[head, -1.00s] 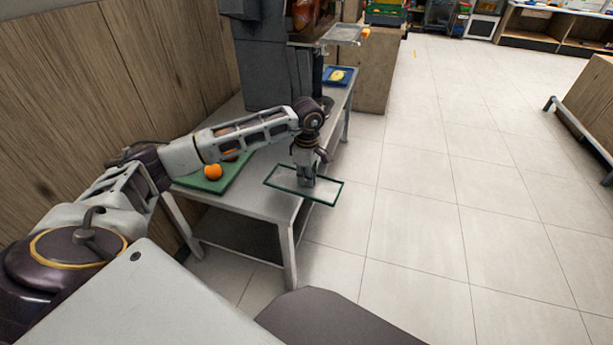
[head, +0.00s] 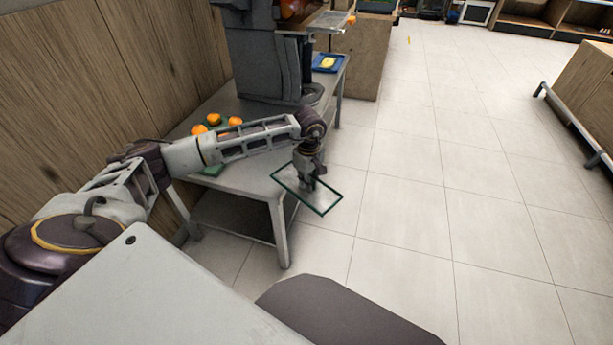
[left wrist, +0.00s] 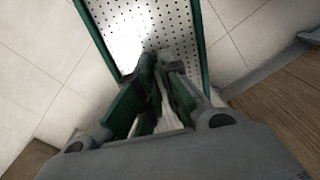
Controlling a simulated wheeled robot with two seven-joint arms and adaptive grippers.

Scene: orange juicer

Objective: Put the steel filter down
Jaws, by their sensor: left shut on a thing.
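The steel filter is a flat perforated steel sheet in a dark green rectangular frame. In the head view the steel filter (head: 322,201) hangs in the air beside the right edge of the grey table (head: 262,188), over the floor. My left gripper (head: 308,186) is shut on it from above. In the left wrist view the perforated filter (left wrist: 172,32) extends away from the fingers (left wrist: 163,75), with pale floor tiles around it. My right gripper is not in view.
Several oranges (head: 199,129) lie on a green board (head: 212,171) on the table, partly behind my arm. A dark juicer (head: 262,60) stands at the table's far end. A blue tray (head: 327,64) with a yellow item is beside it. The floor to the right is clear.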

